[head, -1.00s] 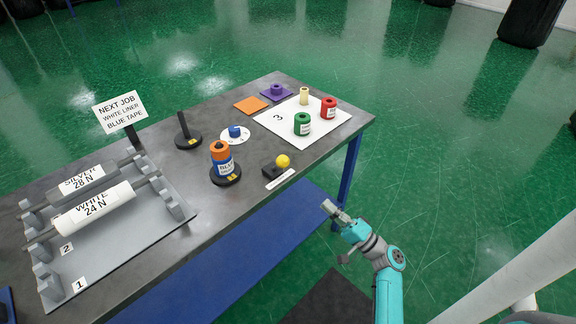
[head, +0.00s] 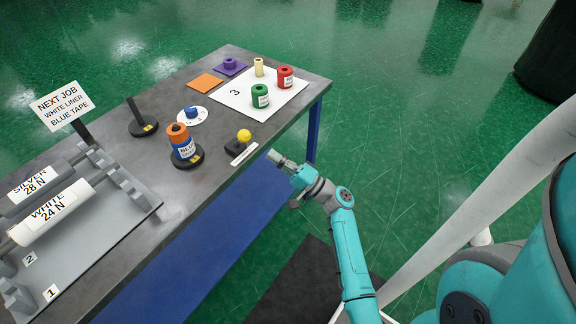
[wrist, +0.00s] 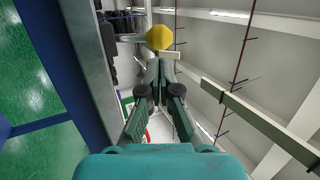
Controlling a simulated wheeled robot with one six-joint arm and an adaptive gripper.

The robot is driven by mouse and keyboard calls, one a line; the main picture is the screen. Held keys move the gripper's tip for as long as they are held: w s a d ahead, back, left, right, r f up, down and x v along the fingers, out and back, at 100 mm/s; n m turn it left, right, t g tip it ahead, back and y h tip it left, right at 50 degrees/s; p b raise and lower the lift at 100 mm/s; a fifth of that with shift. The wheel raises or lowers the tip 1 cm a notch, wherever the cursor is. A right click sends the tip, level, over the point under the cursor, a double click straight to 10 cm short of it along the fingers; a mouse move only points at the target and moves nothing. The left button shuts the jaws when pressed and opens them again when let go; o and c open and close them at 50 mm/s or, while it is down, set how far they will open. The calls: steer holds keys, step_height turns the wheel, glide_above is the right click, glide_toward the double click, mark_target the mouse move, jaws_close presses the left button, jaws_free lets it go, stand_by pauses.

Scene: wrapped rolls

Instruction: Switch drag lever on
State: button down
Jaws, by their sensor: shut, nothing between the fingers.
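The drag lever has a yellow ball knob (head: 244,135) on a small black base (head: 235,147) at the table's near edge. A white label strip (head: 244,153) lies in front of it; I cannot read its print. My gripper (head: 273,154) is shut and empty, to the right of and nearer than the knob, just off the table's edge. In the wrist view the yellow knob (wrist: 160,38) shows just beyond the closed fingertips (wrist: 160,62). A small gap appears between fingertips and knob; I cannot tell the depth.
An orange and blue roll stack (head: 182,143) stands on a black stand left of the lever. A blue core (head: 192,112) on a white dial is behind. Green (head: 260,96) and red (head: 285,77) rolls stand on a white mat. Open floor lies right of the table.

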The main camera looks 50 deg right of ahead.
mark_target(241, 140)
steer(key=x, duration=0.6)
